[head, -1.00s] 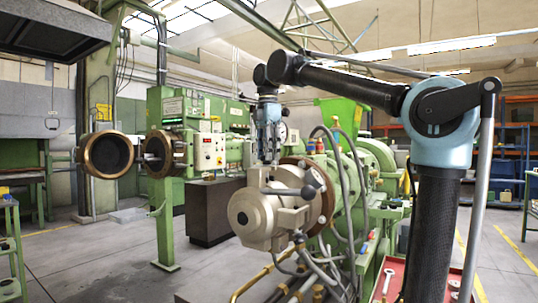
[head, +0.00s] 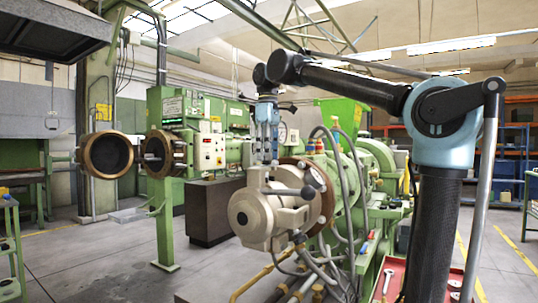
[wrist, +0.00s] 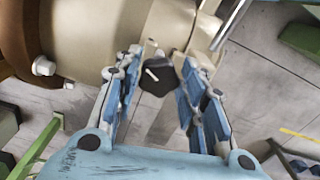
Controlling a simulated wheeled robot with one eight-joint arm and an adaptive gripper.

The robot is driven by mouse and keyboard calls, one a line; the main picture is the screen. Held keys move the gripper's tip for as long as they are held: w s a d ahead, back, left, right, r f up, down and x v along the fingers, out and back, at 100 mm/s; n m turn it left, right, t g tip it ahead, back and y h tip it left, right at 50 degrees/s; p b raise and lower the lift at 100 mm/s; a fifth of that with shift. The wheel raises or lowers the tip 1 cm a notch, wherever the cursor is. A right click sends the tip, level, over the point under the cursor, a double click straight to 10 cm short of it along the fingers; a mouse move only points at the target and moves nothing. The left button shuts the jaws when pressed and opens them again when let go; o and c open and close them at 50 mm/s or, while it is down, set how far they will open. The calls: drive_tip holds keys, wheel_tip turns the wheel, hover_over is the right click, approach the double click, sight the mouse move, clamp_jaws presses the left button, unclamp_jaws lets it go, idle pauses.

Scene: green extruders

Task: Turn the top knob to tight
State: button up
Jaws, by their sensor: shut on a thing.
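The top knob (wrist: 156,76) is small and black with a white pointer line, seen from above in the wrist view. The line lies slanted, pointing to the upper left. My gripper (wrist: 170,66) has its blue fingers on either side of the knob and is shut on it. In the head view my gripper (head: 267,158) points straight down onto the top of the cream-coloured machine head (head: 262,216). The knob is hidden or too small to make out there. I cannot read any tight marking.
A grey lever handle (head: 290,191) sticks out beside my gripper on the head. A brown flange (head: 319,185) and grey hoses (head: 345,160) lie to the right. A brass-ringed opening (head: 107,155) stands at the left. Open grey floor (head: 100,255) lies on the left.

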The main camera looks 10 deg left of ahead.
drive_tip(key=m, duration=0.6)
drive_tip(key=shift+a, duration=0.1)
drive_tip(key=m, duration=0.6)
drive_tip(key=shift+a, duration=0.1)
drive_tip(key=shift+s+m, duration=0.1)
drive_tip(key=shift+m, duration=0.2)
drive_tip(key=o, duration=1.1)
drive_tip(key=shift+c, duration=0.2)
wheel_tip(320, 180, up, 12)
drive_tip(key=shift+f, duration=0.1)
idle(0.4)
